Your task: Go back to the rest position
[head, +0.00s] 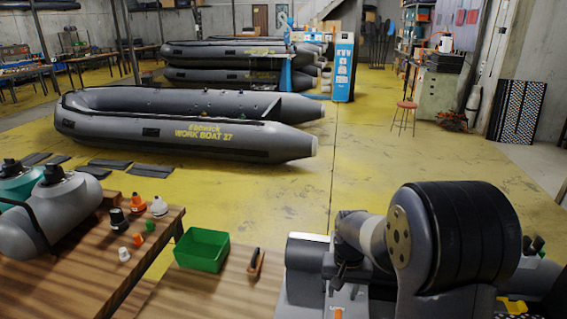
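My arm (455,240) fills the lower right of the head view, with a large dark ribbed joint close to the camera. A paler, smaller link (362,236) lies to its left, with dark parts below it. I cannot make out two separate fingertips there, so whether my gripper is open, shut or holding something does not show. No held object is visible.
A wooden table at lower left bears a green bin (202,250), a small brown-and-black item (256,264), several small caps and fittings, and grey and teal cylinders. An inflatable boat (190,125) lies beyond. Yellow floor (400,165) is clear at centre right.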

